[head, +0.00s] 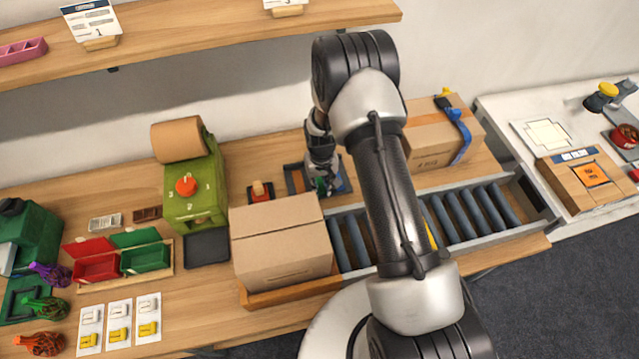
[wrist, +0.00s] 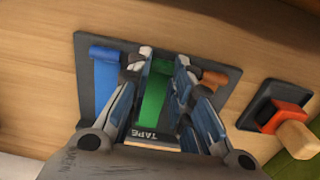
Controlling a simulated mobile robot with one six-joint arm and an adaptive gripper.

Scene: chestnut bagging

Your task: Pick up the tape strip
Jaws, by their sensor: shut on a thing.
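A dark tape tray (wrist: 83,45) holds a blue strip (wrist: 108,85), a green tape strip (wrist: 154,98) and an orange-brown strip (wrist: 214,78) side by side, with a TAPE label (wrist: 152,135) at its edge. My gripper (wrist: 163,58) reaches down over the tray with its fingers on either side of the green strip, shut on it. The strip still appears to be at its place in the tray. In the head view my gripper (head: 322,172) is over the tray (head: 292,178), and my arm hides part of the area.
A red-and-wood stamp on a dark pad (wrist: 268,105) stands beside the tray. A closed cardboard box (head: 280,245) is in front, and a taped box (head: 440,135) is at the back right. A roller conveyor (head: 465,215) lies right of the front box. A green dispenser (head: 195,190) stands left.

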